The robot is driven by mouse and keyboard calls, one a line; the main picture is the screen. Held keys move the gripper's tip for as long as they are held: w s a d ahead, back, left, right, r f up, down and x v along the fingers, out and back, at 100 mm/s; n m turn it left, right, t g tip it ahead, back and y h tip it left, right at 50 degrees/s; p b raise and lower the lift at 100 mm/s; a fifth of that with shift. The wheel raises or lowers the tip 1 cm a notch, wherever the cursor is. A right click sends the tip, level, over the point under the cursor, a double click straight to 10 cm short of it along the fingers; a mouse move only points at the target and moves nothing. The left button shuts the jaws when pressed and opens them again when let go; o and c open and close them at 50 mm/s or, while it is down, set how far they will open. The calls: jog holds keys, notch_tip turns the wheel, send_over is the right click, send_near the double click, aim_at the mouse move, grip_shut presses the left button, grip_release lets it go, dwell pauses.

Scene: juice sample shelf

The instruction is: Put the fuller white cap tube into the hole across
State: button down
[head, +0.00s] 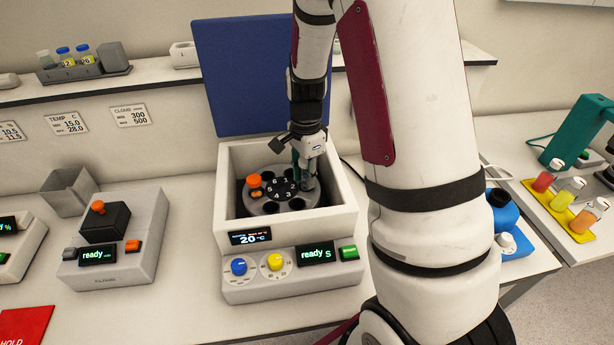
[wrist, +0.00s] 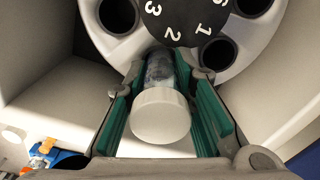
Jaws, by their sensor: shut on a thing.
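The white cap tube (wrist: 160,115) is between the green pads of my gripper (wrist: 165,120), which is shut on it. Its clear body points toward the grey rotor, by the number 2 on the black hub. I cannot tell whether its lower end sits in a hole or above one. In the head view my gripper (head: 302,165) is inside the centrifuge, at the rotor's right side, and largely hides the tube. The rotor (head: 268,207) has an orange-capped tube (head: 254,181) on its left side. Empty dark holes (wrist: 218,53) show in the wrist view.
The centrifuge's white walls (head: 228,190) surround the rotor closely, and its blue lid (head: 245,80) stands open behind. A grey device (head: 115,240) stands at left. At right are a blue device (head: 503,220) and a yellow rack (head: 552,200) with several coloured juice samples.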

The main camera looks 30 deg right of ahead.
aim_at(306, 163)
jog(key=shift+r+p, duration=0.55)
jog(key=shift+r, duration=1.1)
jog(key=shift+f+b, duration=0.4)
jog(key=shift+f, duration=1.95)
dwell(0.9)
jog(key=shift+r, duration=0.15)
jog(key=shift+r+p, duration=0.8)
jog(key=shift+r, duration=1.45)
jog(key=c, duration=1.3)
grip_release()
jog(key=shift+r, duration=0.1)
notch_tip(306, 163, up, 12)
jog(key=shift+f, duration=0.1)
